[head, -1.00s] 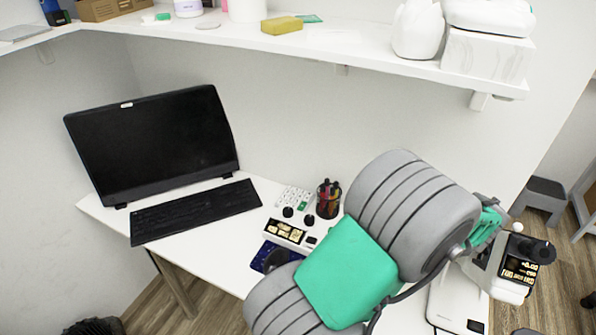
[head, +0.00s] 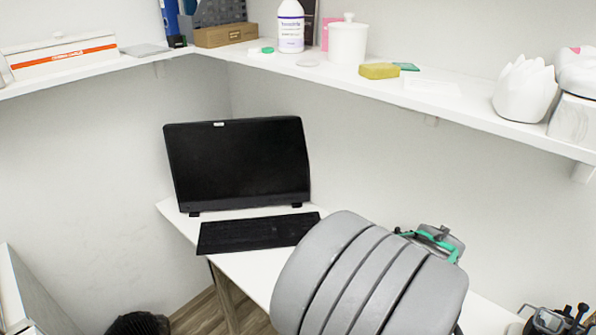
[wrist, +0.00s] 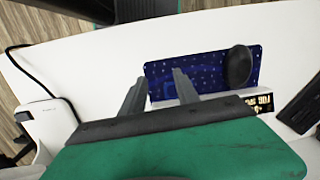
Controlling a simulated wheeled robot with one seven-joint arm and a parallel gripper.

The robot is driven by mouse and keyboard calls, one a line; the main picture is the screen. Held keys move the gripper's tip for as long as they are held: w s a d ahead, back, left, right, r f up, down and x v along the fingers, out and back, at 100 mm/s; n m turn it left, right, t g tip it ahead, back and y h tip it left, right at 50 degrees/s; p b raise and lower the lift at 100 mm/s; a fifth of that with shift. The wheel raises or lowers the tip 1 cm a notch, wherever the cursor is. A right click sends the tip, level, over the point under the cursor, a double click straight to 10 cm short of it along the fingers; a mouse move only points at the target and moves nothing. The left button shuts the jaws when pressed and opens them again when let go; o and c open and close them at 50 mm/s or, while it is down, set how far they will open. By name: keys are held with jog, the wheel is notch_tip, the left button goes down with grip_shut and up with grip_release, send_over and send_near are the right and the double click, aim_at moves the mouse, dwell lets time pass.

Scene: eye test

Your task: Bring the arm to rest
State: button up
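My gripper (wrist: 159,77) shows in the wrist view with its two grey fingers apart and nothing between them. It is open and points over the white desk, toward a blue patterned mat (wrist: 210,68). How high it is above the mat, I cannot tell. In the head view a large grey link of my arm (head: 370,280) fills the lower middle, in front of the desk. My gripper's fingers cannot be made out in the head view.
A black monitor (head: 238,165) and keyboard (head: 255,232) stand on the white desk (head: 262,268). A dark rounded object (wrist: 238,66) lies on the mat. A white shelf (head: 460,100) above holds a bottle (head: 291,28), a yellow sponge (head: 379,71) and white vases (head: 524,90). A white device (wrist: 45,125) is left.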

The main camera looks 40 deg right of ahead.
jog(key=w+a+r+n+t+h, duration=0.1)
jog(key=w+a+r+n, duration=0.35)
jog(key=w+a, duration=0.4)
jog(key=w+a+r+n+t+h, duration=0.1)
jog(key=w+a+r+n, duration=0.4)
jog(key=w, duration=0.6)
jog(key=w+a+n, duration=0.1)
jog(key=a+n, duration=0.2)
jog(key=a, duration=0.3)
jog(key=w+a+r+n+t, duration=0.1)
jog(key=w+a+n, duration=0.1)
jog(key=a, duration=0.5)
jog(key=shift+a+r+n+y, duration=0.2)
jog(key=shift+n+y, duration=0.1)
jog(key=shift+n, duration=0.25)
